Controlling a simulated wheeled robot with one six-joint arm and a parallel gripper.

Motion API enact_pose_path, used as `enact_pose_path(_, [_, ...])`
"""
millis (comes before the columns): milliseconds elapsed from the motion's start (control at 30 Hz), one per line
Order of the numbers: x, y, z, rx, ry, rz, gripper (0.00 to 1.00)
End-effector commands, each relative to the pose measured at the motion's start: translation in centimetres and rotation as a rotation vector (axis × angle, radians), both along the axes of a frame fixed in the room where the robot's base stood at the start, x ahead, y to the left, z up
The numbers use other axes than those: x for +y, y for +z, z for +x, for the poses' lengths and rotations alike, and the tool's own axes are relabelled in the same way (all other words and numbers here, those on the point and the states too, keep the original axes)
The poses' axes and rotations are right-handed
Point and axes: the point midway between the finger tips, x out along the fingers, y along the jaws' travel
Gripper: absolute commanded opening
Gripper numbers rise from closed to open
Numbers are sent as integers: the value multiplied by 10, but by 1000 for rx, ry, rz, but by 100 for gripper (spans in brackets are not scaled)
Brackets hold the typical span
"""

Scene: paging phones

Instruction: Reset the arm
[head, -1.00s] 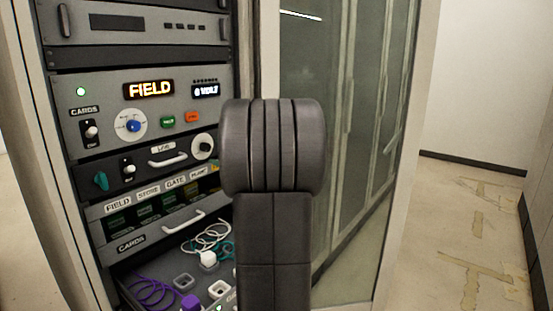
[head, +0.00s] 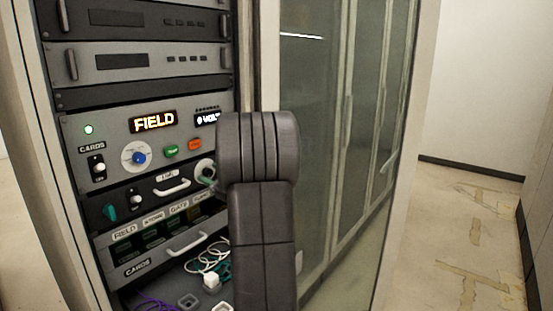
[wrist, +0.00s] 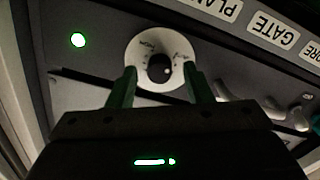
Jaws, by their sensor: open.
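My gripper (wrist: 160,70) is open, with two green fingers apart in the wrist view. A black knob (wrist: 159,68) on a round white dial shows between the fingertips; I cannot tell whether they touch it. In the head view my dark arm stands in front of the rack's right side and hides most of the gripper. A bit of green finger shows just below the same white dial (head: 204,167).
The rack (head: 68,130) has a lit FIELD display (head: 153,122), a blue knob (head: 139,158) and a card drawer (head: 188,242). White and purple cords lie in a tray below. A glass door (head: 325,150) stands right. Floor at far right is clear.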

Motion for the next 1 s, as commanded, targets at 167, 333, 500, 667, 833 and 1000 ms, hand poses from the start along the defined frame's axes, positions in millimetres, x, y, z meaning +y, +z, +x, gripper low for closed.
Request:
enact_pose_path(167, [0, 5, 0, 99, 0, 76, 46])
enact_pose_path(333, [0, 5, 0, 190, 0, 147, 46])
enact_pose_path(500, [0, 5, 1, 275, 0, 213, 46])
enact_pose_path(667, [-10, 0, -5, 332, -4, 260, 46])
enact_pose_path(833, [-35, -1, -24, 329, -4, 258, 46])
enact_pose_path(1000, [-51, 0, -37, 328, -3, 258, 46])
